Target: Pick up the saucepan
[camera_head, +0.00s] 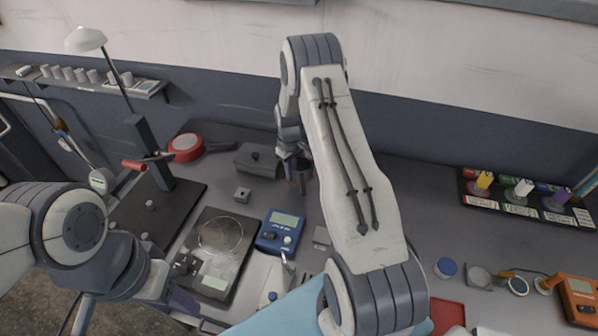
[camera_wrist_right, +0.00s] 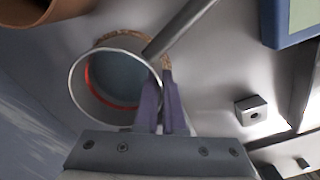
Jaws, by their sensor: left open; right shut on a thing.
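The saucepan (camera_wrist_right: 76,78) shows in the right wrist view as a round metal vessel with a pale rim, a red ring inside and a grey handle (camera_wrist_right: 183,26) reaching to the upper right. My right gripper (camera_wrist_right: 158,80) is shut on the saucepan's rim side, near the handle, and its fingers hide part of the wall. In the head view my right gripper (camera_head: 293,167) is at the back of the bench, and my right arm hides most of the pan. My left gripper (camera_head: 192,308) is open and low at the left, apart from the saucepan.
A blue device (camera_head: 281,231), a small grey block (camera_head: 242,195) and a dark scale (camera_head: 214,285) stand left of my right arm. A red round item (camera_head: 186,146) lies at the back left. A marker tray (camera_head: 520,196) is at the right.

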